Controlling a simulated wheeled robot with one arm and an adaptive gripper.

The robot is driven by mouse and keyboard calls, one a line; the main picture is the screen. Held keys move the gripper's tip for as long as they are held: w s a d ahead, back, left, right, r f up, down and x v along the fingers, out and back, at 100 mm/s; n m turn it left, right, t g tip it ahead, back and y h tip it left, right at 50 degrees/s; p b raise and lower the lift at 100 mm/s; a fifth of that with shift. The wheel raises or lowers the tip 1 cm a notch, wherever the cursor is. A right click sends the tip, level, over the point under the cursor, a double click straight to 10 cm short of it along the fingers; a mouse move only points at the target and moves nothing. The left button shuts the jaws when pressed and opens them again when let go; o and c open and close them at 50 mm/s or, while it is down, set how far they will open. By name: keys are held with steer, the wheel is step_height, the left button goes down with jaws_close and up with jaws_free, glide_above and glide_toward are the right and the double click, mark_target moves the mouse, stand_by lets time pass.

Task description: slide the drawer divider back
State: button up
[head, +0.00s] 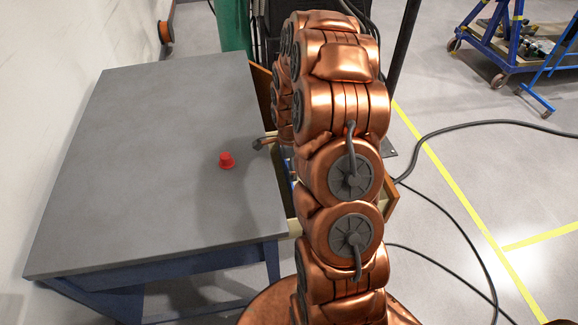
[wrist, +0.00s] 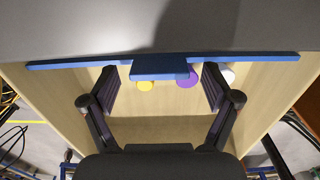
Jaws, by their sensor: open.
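The drawer divider (wrist: 235,60) is a thin blue bar across the light wooden drawer (wrist: 60,95) in the wrist view, close to the grey table edge. Its wider blue tab (wrist: 160,68) sticks out at the middle. My gripper (wrist: 160,82) is open above the drawer, with one finger to the left of the tab and one to the right, and nothing held. I cannot tell whether the fingers touch the divider. In the head view my arm hides the gripper, the divider and most of the open drawer (head: 390,195).
Yellow (wrist: 146,86), purple (wrist: 188,80) and white (wrist: 228,76) round things lie in the drawer, partly hidden by the divider, its tab or a finger. Black cables (head: 460,125) run over the floor at right.

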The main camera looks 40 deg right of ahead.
steer(key=shift+f, duration=0.4)
steer(key=shift+c, duration=0.4)
